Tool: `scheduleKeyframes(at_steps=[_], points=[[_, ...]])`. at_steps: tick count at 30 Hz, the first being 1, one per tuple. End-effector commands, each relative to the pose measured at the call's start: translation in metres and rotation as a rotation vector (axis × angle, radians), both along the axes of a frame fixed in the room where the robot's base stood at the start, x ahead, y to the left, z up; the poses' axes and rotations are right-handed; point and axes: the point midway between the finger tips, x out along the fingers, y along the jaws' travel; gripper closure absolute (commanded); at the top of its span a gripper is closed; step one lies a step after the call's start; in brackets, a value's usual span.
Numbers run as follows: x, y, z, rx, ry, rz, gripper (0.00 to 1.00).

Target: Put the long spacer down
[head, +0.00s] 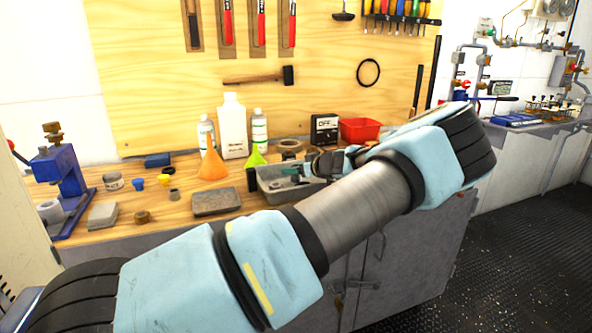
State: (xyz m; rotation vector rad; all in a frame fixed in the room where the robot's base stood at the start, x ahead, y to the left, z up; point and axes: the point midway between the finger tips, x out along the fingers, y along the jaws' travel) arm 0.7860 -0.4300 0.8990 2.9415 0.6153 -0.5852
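My gripper (318,162) is small and dark in the head view, near the right end of a grey tray (262,200) on the bench. My own forearm hides part of it, so its fingers and what they may hold cannot be made out. I cannot pick out the long spacer with certainty. Small parts (290,171), some greenish and some dark, lie in the tray, too small to identify.
The wooden bench top (177,216) carries an orange funnel (212,167), white bottles (233,128), a red bin (360,129), a meter (325,130), a grey block (216,201) and a blue press (62,175). Bare wood shows at front left.

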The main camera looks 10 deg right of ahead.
Motion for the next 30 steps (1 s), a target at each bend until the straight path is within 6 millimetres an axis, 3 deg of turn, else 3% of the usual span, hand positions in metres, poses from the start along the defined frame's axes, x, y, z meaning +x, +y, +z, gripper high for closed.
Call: scheduleKeyframes(at_steps=[5, 18, 24, 30], points=[[-0.009, -0.005, 0.004, 0.000, 0.000, -0.001, 0.29], [-0.083, -0.037, 0.037, -0.002, 0.000, -0.002, 0.29], [-0.099, -0.044, 0.046, -0.001, -0.001, -0.001, 0.29], [-0.102, -0.044, 0.048, 0.000, 0.000, 0.000, 0.29]])
